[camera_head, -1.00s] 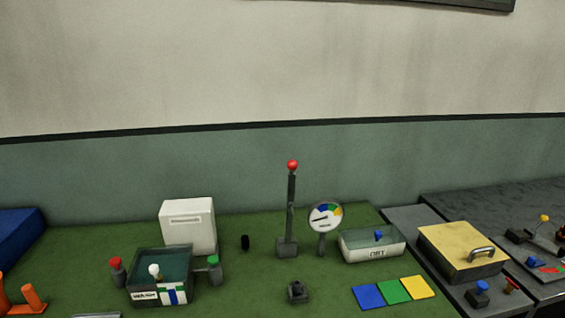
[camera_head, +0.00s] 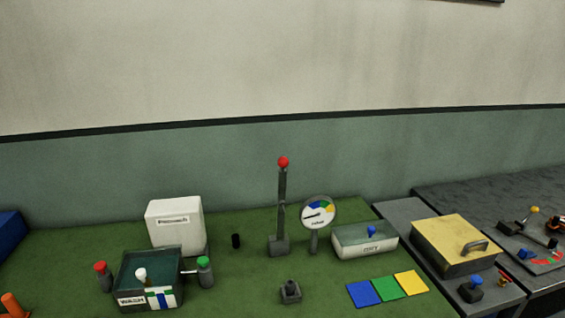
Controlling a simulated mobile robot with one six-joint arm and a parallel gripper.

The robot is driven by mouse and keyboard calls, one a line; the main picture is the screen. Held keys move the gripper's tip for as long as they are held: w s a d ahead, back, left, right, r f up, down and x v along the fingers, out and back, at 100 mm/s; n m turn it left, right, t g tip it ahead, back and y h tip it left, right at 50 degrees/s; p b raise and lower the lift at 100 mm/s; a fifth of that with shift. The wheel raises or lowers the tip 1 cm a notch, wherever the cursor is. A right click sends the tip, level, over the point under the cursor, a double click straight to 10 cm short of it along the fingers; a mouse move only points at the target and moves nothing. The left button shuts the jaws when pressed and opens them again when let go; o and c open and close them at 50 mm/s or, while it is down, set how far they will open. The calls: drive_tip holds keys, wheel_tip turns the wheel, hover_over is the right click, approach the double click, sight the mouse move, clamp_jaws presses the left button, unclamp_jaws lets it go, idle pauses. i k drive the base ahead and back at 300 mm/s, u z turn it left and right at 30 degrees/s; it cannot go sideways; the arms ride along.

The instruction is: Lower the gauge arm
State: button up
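The gauge arm (camera_head: 282,205) is a dark upright bar with a red ball on top. It stands nearly vertical on a small grey base on the green bench. Right beside it is a round white dial gauge (camera_head: 318,213) with blue, green and yellow segments and a dark needle pointing left. A small dark block (camera_head: 290,292) with a stub on it sits in front of the arm. My gripper is not in view.
A wash box (camera_head: 150,280) with red- and green-topped posts and a white box (camera_head: 175,225) stand left. A labelled tray (camera_head: 364,240), coloured squares (camera_head: 388,288) and a yellow-lidded box (camera_head: 455,245) lie right. Green bench (camera_head: 225,295) is bare between.

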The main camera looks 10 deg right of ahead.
sight(284, 161)
drive_tip(key=u, duration=4.7)
drive_tip(key=i, duration=0.1)
drive_tip(key=z, duration=3.25)
drive_tip(key=k, duration=0.95)
drive_tip(key=z, duration=0.1)
